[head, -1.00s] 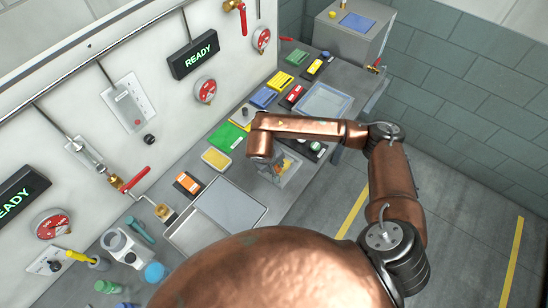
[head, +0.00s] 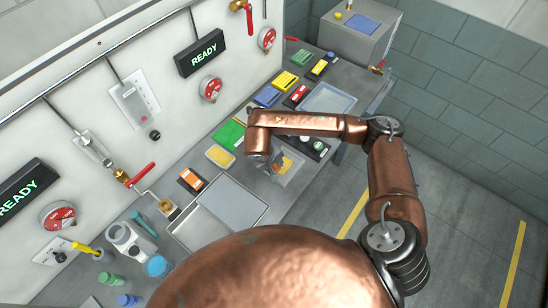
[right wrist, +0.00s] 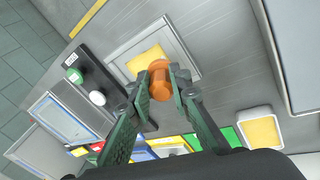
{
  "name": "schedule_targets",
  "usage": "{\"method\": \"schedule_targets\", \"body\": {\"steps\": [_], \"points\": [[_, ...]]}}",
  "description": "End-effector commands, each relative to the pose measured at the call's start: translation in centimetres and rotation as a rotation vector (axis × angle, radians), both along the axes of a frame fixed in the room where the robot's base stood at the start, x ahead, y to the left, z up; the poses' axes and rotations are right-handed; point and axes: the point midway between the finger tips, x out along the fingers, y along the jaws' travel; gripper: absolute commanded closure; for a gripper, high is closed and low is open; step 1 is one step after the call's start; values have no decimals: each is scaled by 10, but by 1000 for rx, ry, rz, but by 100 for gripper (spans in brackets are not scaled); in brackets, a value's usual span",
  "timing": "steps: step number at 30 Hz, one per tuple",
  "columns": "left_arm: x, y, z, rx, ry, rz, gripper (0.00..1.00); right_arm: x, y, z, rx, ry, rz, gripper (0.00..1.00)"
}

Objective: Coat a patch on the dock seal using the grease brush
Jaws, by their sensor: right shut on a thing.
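My right gripper (right wrist: 165,88) is shut on an orange, rounded cylinder, which I take to be the handle of the grease brush (right wrist: 160,72). The bristles are hidden. In the head view my right gripper (head: 266,165) hangs low over the bench, partly covered by my own wrist. Beyond the fingers is a pale square tray (right wrist: 184,54) with a yellow-orange patch in it. The same tray (head: 292,176) shows in the head view; whether brush and tray touch cannot be told. I cannot pick out the dock seal for certain. My left gripper is not in view.
A yellow-filled dish (head: 220,157) and a green pad (head: 230,134) lie left of the gripper. A large grey tray (head: 181,238) stands nearer me. Several coloured boxes and a clear-looking bin (head: 328,99) lie farther back. The wall carries gauges and red-handled valves.

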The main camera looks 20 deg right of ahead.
Motion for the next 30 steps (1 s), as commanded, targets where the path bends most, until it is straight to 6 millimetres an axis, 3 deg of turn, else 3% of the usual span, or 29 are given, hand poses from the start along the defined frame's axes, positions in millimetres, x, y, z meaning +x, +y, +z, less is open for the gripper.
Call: {"method": "schedule_targets", "body": {"steps": [6, 15, 30], "points": [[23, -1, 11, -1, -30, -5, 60, 0, -2, 23, 0, -4, -4, 100], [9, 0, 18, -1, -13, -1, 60, -2, -6, 47, 1, -3, -12, 100], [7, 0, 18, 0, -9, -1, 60, -2, -6, 49, 1, -1, -14, 100]]}}
